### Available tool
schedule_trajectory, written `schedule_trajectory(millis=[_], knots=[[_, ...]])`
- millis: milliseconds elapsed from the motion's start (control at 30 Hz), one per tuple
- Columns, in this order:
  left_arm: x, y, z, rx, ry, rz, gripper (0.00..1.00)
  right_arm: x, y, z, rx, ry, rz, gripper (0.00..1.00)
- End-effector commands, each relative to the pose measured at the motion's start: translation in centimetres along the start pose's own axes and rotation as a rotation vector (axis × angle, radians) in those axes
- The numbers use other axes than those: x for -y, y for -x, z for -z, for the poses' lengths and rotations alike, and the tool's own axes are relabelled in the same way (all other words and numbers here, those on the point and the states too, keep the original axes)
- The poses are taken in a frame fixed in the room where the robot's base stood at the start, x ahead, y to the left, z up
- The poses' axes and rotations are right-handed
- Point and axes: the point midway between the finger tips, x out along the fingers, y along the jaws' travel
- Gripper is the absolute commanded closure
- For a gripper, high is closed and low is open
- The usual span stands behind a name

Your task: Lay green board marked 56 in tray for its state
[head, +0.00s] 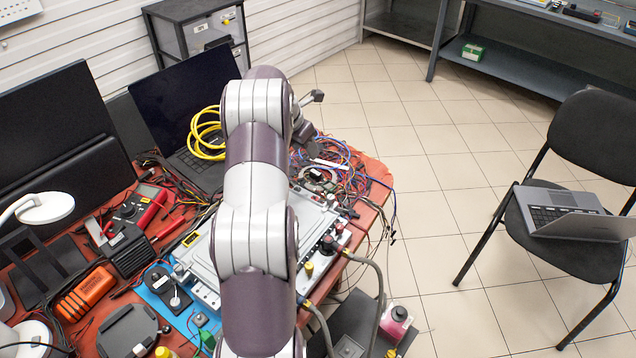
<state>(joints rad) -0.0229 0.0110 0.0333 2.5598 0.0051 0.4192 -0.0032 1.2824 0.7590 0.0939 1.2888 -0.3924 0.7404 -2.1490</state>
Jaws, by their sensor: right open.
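My right arm rises through the middle of the head view and bends at the top. My right gripper (309,115) is at its far end, over the back right part of the cluttered red table (372,190). It is small and partly hidden by the wrist; it is open, and no object shows in it. I cannot make out a green board marked 56 or a tray for it; my arm hides the middle of the table. My left gripper is not in view.
A tangle of wires (340,165) lies below the gripper. A laptop (178,120) with a yellow cable coil (205,140), a multimeter (135,205) and tools crowd the left. A black chair (590,130) holds another laptop (565,212). Tiled floor (425,130) is free between.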

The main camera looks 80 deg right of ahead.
Motion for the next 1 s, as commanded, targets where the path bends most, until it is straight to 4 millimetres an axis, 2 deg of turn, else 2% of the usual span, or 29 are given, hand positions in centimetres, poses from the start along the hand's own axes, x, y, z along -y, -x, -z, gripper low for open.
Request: schedule_trajectory(millis=[200, 367, 600, 700, 900, 967, 1000], knots=[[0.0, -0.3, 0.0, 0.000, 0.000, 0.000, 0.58, 0.1, -5.0, 0.1, -0.003, 0.005, 0.002, 0.51], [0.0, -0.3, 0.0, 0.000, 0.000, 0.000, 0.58, 0.0, -6.9, 0.1, -0.002, 0.003, 0.000, 0.51], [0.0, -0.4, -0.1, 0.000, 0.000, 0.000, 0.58, 0.1, -11.2, 0.2, -0.002, 0.002, 0.000, 0.51], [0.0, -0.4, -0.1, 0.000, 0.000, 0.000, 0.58, 0.0, -11.9, 0.2, -0.001, 0.002, -0.001, 0.51], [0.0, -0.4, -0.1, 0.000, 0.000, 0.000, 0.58, 0.0, -12.0, 0.2, -0.001, 0.002, -0.002, 0.51], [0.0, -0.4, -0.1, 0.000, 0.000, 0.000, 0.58, 0.0, -12.0, 0.2, -0.001, 0.002, -0.001, 0.71], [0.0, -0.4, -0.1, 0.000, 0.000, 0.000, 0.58, 0.0, -12.0, 0.2, -0.001, 0.002, -0.001, 0.84]])
